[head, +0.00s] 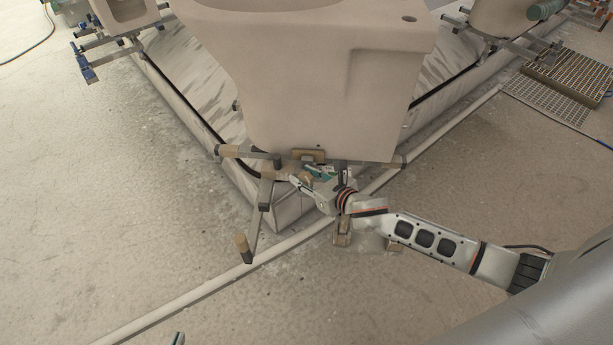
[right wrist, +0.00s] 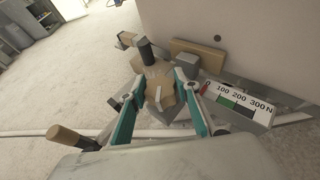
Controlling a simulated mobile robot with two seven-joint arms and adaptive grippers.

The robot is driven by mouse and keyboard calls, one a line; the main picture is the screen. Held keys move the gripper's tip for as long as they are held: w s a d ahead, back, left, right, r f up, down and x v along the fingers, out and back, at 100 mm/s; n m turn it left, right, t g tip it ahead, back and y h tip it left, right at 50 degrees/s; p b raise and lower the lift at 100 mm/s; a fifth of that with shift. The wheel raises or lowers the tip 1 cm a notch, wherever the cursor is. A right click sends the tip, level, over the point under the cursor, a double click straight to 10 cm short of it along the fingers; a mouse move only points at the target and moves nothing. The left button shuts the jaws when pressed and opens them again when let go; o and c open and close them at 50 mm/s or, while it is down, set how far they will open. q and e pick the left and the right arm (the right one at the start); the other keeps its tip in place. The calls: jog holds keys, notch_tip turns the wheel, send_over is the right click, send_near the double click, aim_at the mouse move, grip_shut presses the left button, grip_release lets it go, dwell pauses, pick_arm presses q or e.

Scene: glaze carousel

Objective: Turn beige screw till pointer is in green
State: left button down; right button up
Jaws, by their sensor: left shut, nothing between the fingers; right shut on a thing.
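The beige screw is a star-shaped knob (right wrist: 159,84) in the right wrist view, below the big beige casting. My right gripper (right wrist: 160,90) is shut on it, a teal finger on each side. In the head view my right gripper (head: 308,177) hides most of the knob. The white gauge (right wrist: 238,101) right of the knob reads 0 to 300 N. Its red pointer (right wrist: 204,88) is at the left end near 0, left of the green band (right wrist: 227,103). Only a tip of my left gripper (head: 178,339) shows at the bottom edge of the head view; it is shut and empty, away from the screw.
Grey bars with beige ends (head: 243,245) stick out around the clamp. The large beige casting (head: 310,80) stands right above it. A pale pipe (head: 200,291) runs along the floor in front. Open floor lies to the left.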

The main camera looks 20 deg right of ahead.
jog(key=m+h+p, duration=0.1)
jog(key=m+h, duration=0.1)
jog(key=h, duration=0.1)
jog(key=shift+r+m+t, duration=0.15)
jog(key=shift+m+t, duration=0.15)
jog(key=shift+t, duration=0.1)
jog(key=shift+m+h+p, duration=0.4)
jog(key=shift+m+h, duration=0.5)
jog(key=shift+h, duration=0.2)
pick_arm(q)
jog(key=shift+s+a+f, duration=0.1)
jog(key=shift+s+a, duration=0.25)
jog(key=shift+a, duration=0.05)
pick_arm(e)
jog(key=shift+f+m+h, duration=0.25)
jog(key=shift+m+h, duration=0.25)
pick_arm(q)
jog(key=shift+s+f, duration=0.2)
jog(key=shift+s, duration=0.1)
pick_arm(e)
jog(key=shift+d, duration=0.1)
jog(key=o, duration=1.1)
jog(key=shift+o, duration=0.2)
jog(key=shift+s+r, duration=0.1)
pick_arm(q)
jog(key=shift+w+r, duration=0.1)
jog(key=shift+w, duration=0.1)
pick_arm(e)
jog(key=v, duration=1.2)
